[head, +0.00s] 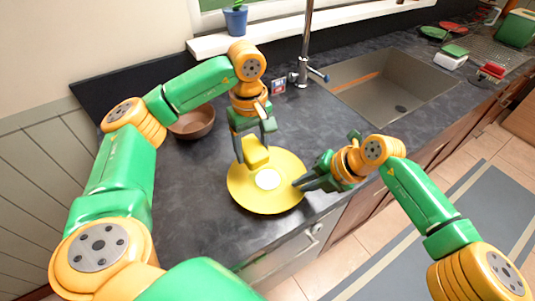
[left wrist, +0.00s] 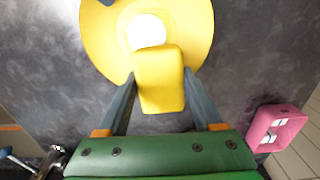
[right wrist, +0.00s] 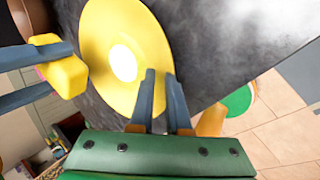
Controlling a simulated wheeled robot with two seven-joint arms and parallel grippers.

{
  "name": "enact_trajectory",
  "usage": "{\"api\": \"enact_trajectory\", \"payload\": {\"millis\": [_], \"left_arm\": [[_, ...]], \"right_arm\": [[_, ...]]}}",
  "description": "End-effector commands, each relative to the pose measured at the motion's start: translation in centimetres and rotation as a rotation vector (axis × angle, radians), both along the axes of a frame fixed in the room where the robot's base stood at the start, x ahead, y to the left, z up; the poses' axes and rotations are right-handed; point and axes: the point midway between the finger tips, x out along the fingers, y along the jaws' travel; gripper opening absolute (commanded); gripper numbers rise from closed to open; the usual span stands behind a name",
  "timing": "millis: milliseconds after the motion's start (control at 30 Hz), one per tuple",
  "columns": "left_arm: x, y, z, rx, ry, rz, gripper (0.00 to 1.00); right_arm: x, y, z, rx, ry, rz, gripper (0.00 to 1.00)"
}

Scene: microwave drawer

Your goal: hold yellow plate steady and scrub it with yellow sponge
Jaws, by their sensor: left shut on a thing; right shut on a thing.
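The yellow plate (head: 243,191), with a white centre, lies on the dark counter near its front edge. My left gripper (head: 253,152) is shut on the yellow sponge (head: 255,154), at the far part of the plate. The sponge (left wrist: 160,88) overlaps the plate (left wrist: 100,38) in the left wrist view, up to the white centre; I cannot tell whether they touch. My right gripper (head: 299,184) is shut on the plate's right rim. In the right wrist view its fingertips (right wrist: 160,75) meet the plate's rim (right wrist: 150,40), and the sponge (right wrist: 62,76) shows at the left.
A brown bowl (head: 193,123) stands behind my left arm. The tap (head: 302,70) and sink (head: 395,90) are at the back right. A pink-framed item (head: 278,87) stands near the tap. A blue flowerpot (head: 236,20) sits on the sill. The counter left of the plate is clear.

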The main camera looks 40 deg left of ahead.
Motion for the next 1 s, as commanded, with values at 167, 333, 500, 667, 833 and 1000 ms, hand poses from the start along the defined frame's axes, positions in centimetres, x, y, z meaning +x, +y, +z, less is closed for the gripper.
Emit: {"api": "enact_trajectory", "payload": {"millis": [167,333,500,667,833,1000], "left_arm": [[0.0,-2.6,0.0,0.0,-0.001,-0.003,0.15],[0.0,-4.4,0.0,0.0,0.0,-0.001,0.15],[0.0,-4.7,-0.4,0.0,0.001,0.002,0.15],[0.0,-4.6,-1.7,0.0,0.001,0.001,0.15],[0.0,-4.6,-3.2,0.001,0.002,0.001,0.15],[0.0,-4.6,-4.3,0.0,0.002,0.001,0.15]], "right_arm": [[0.0,-0.1,-0.2,-0.006,0.0,0.001,0.0],[0.0,-0.1,-0.2,-0.006,0.0,0.001,0.0],[0.0,-0.1,-0.2,-0.006,0.0,0.001,0.0],[0.0,-0.1,-0.2,-0.006,0.0,0.001,0.0],[0.0,-0.1,-0.2,-0.006,0.0,0.001,0.0],[0.0,-0.1,-0.2,-0.006,0.0,0.001,0.0]]}}
